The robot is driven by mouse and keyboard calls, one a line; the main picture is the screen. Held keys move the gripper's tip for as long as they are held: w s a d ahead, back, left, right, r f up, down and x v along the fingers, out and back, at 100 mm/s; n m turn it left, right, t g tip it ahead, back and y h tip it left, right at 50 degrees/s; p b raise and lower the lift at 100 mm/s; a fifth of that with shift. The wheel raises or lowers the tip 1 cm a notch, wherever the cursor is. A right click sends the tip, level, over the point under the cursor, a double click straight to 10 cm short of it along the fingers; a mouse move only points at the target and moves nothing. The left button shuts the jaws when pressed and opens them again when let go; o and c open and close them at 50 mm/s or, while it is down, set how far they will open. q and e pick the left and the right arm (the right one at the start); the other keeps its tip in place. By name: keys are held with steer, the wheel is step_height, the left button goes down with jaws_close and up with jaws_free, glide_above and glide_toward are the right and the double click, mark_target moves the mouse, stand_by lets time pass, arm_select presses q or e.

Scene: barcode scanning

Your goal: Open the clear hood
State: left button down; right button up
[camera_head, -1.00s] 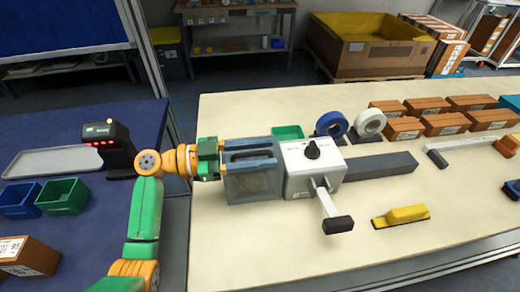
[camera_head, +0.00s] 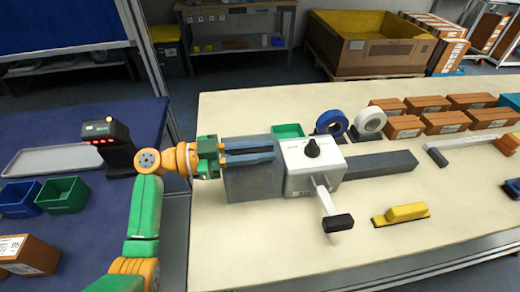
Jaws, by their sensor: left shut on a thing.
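A device with a white-grey housing (camera_head: 312,170), a black knob (camera_head: 312,148) and a lever with a black grip (camera_head: 338,222) stands on the cream table. A grey block (camera_head: 255,185) adjoins its left side. My left gripper (camera_head: 270,152) reaches in from the left over this block. Its fingers lie close together, shut on a thin part that I take to be the clear hood. The hood's outline is hard to make out, and the fingers hide the part held. My right gripper is not in view.
A grey bar (camera_head: 382,164) extends right from the device. Blue (camera_head: 331,122) and white (camera_head: 370,121) tape rolls stand behind it. A green bin (camera_head: 288,131) is close behind the gripper. A yellow block (camera_head: 402,214) lies at front right. The front left of the table is clear.

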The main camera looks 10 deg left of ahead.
arm_select(q)
steer(key=shift+w, duration=0.1)
stand_by(0.7)
steer(key=w+n+b, duration=0.1)
steer(key=w+a+r+n+b, duration=0.1)
steer(key=w, duration=0.1)
steer(key=w+r+n+b, duration=0.1)
steer(key=n, duration=0.1)
steer(key=shift+w+a+b, duration=0.25)
steer(key=shift+w+b, duration=0.05)
steer(key=shift+b, duration=0.1)
steer(key=shift+w+a+r+n+b, duration=0.1)
steer(key=shift+w+a+n+b, duration=0.1)
steer(key=shift+w+n+b, duration=0.25)
steer(key=shift+w+a+r+n+b, duration=0.15)
steer(key=shift+w+n+b, duration=0.05)
steer(key=shift+w+n, duration=0.4)
steer(key=shift+w+a+r+n+b, duration=0.1)
steer(key=shift+w+a+n+b, duration=0.1)
steer(key=shift+w+n+b, duration=0.3)
steer(key=shift+w, duration=0.1)
steer(key=c, duration=0.9)
jaws_free()
steer(key=b+v, duration=0.2)
steer(key=v, duration=0.5)
